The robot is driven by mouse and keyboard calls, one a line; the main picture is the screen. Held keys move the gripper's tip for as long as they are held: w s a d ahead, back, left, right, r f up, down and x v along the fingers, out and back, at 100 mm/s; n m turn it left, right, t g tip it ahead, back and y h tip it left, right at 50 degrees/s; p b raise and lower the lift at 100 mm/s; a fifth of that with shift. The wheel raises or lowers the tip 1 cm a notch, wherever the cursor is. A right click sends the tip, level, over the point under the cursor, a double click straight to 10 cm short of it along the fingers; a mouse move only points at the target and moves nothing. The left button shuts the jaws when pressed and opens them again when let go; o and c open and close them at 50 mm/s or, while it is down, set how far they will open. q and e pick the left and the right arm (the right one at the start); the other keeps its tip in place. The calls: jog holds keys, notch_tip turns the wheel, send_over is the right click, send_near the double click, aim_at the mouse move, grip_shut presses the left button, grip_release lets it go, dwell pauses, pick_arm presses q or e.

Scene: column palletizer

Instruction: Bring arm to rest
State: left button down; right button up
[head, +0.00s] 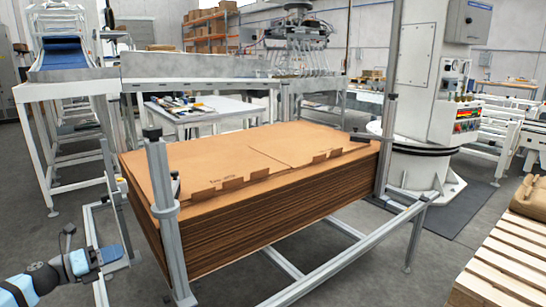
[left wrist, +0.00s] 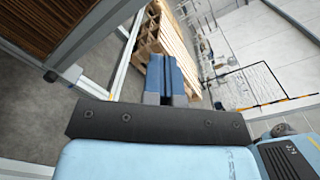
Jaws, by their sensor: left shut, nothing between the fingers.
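My left arm comes in at the lower left corner of the head view. Its left gripper (head: 116,253) is beside the near left corner of the rack that holds a stack of flat cardboard sheets (head: 250,165). The gripper is apart from the stack. In the left wrist view the two blue fingers of the left gripper (left wrist: 163,62) lie close together, shut with nothing between them. My right arm and right gripper are not in either view.
The stack's metal rack has grey posts (head: 169,222) and low rails (head: 350,258). A wooden pallet (head: 505,262) stands at the right. A white robot pedestal (head: 418,165), a table (head: 205,115) and conveyors lie behind.

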pick_arm(q)
jog(key=s+d+f+n+g+y, duration=0.1)
jog(key=s+d+f+n, duration=0.2)
jog(key=s+d+n, duration=0.6)
jog(key=s+d+f+n+y, duration=0.3)
jog(key=s+n, duration=0.4)
jog(key=s, duration=0.6)
jog(key=s+d+f+n+g, duration=0.1)
jog(key=s+d+f+n, duration=0.2)
jog(key=s+d+n, duration=0.65)
jog(key=w+d+r+n+t+y, duration=0.2)
jog(key=w+d+r+n+t, duration=0.1)
jog(key=d+r+n+t, duration=0.4)
jog(key=s+a+r+g+y+p, duration=0.2)
jog(key=a+r+g+p, duration=0.1)
jog(key=p, duration=1.4)
jog(key=s+a+r+n+g+y+p, duration=0.1)
jog(key=r+p, duration=0.4)
jog(key=p, duration=1.3)
jog(key=shift+s+a+r+g+y, duration=0.3)
jog(key=shift+s+a+g+y, duration=0.2)
jog(key=shift+s+a+g, duration=0.4)
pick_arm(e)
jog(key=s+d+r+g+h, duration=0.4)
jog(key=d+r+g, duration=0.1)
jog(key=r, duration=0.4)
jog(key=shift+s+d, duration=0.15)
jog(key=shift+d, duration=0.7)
